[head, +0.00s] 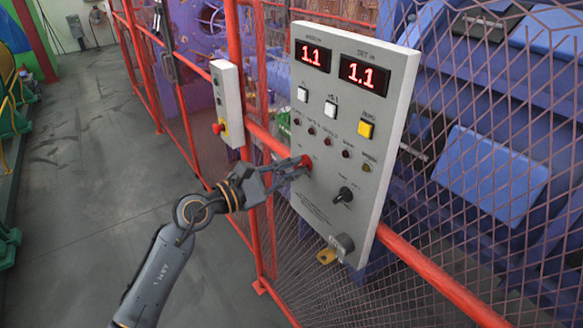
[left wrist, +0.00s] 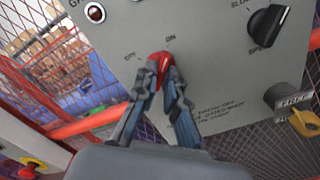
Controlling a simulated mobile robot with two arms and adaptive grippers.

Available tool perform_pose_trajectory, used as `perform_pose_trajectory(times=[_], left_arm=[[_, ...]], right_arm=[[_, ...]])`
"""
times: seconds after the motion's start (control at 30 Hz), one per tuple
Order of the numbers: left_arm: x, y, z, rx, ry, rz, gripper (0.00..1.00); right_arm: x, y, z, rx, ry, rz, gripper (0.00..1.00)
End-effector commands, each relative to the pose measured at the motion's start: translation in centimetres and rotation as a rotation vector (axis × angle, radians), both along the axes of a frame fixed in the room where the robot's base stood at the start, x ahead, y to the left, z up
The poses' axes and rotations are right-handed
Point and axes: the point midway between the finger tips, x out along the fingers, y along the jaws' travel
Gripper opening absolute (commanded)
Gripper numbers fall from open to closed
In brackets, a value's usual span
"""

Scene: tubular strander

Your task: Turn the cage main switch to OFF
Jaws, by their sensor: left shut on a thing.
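The grey control panel (head: 388,110) is mounted on the red fence. The red cage main switch (head: 306,161) is a small knob at its left edge, below a row of indicator lamps. My left gripper (head: 298,168) reaches it from the left and is shut on it. In the left wrist view the fingers (left wrist: 164,84) close on the red switch (left wrist: 160,62) from both sides, hiding its lower part. Its visible top points up near the ON mark (left wrist: 170,38); the OFF mark (left wrist: 130,55) is to its left. My right gripper is not in view.
A black selector knob (head: 344,194) and a key switch (head: 341,243) with a yellow tag lie to the lower right of the red switch. A grey box (head: 228,100) with a red emergency button hangs on the fence at left. Open floor (head: 90,150) lies further left.

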Motion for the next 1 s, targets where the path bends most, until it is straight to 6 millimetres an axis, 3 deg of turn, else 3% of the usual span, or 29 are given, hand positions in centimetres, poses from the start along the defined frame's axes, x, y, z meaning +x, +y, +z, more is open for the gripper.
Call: perform_pose_trajectory(times=[1.0], left_arm=[[0.0, 0.0, 0.3, -0.509, 0.705, 0.001, 0.0]], right_arm=[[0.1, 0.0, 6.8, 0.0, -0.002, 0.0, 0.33]])
